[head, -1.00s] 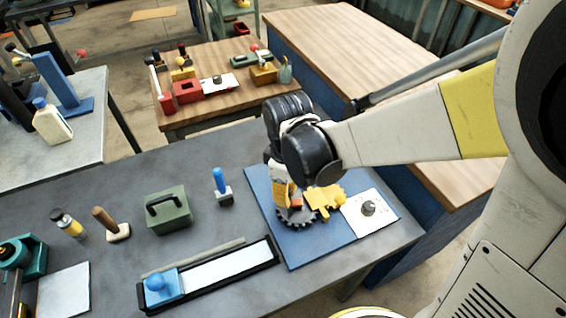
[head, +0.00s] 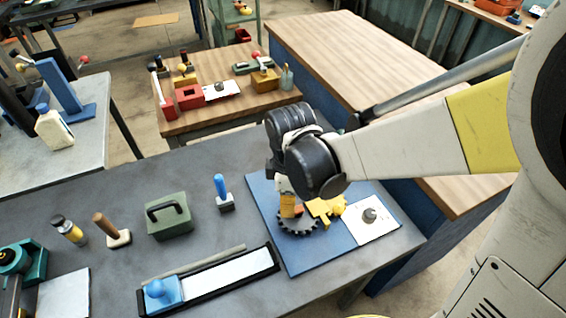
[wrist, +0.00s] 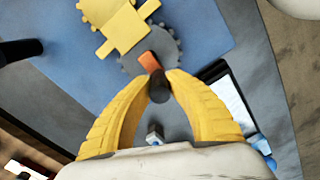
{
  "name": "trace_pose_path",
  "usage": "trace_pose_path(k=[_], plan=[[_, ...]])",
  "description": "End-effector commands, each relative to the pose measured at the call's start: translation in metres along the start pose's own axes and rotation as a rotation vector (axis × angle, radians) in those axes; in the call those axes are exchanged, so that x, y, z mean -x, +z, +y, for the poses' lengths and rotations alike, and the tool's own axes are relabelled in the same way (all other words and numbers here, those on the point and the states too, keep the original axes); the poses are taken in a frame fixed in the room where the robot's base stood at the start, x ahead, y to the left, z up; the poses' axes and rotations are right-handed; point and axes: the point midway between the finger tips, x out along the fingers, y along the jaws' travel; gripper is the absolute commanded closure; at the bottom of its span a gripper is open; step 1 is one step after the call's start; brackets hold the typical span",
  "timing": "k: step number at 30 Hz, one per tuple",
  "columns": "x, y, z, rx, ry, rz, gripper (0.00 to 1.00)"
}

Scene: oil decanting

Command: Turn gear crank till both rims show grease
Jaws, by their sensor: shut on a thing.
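A dark toothed gear (head: 299,229) and a yellow gear (head: 325,207) sit side by side on a blue board (head: 300,258). In the wrist view the dark gear (wrist: 134,62) and the yellow gear (wrist: 120,22) appear to meet at their rims. An orange crank arm (wrist: 149,61) lies over the dark gear, with a dark crank handle (wrist: 158,91) at its end. My gripper (wrist: 159,82) is shut on this handle, yellow fingers on both sides. In the head view my gripper (head: 288,205) covers part of the dark gear. I cannot make out grease on either rim.
A white plate with a grey lump (head: 369,215) lies right of the gears. A long black tray (head: 210,279) with a blue-knobbed block lies in front. A green box (head: 168,214) and a blue-handled tool (head: 221,191) stand left. Bare grey bench lies between them.

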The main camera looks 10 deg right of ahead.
Motion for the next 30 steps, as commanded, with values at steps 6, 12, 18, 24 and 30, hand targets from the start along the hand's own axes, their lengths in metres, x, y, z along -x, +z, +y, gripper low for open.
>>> trace_pose_path(k=[6, 12, 18, 24, 30], plan=[[0.000, 0.000, 0.000, -0.001, 0.000, -0.001, 0.56], [0.000, 0.000, 0.000, -0.001, 0.000, 0.000, 0.56], [0.011, 0.000, 0.000, -0.001, 0.000, 0.000, 0.56], [0.050, 0.000, 0.000, -0.001, 0.000, 0.000, 0.56], [0.091, 0.000, -0.001, -0.001, 0.000, 0.000, 0.56]])
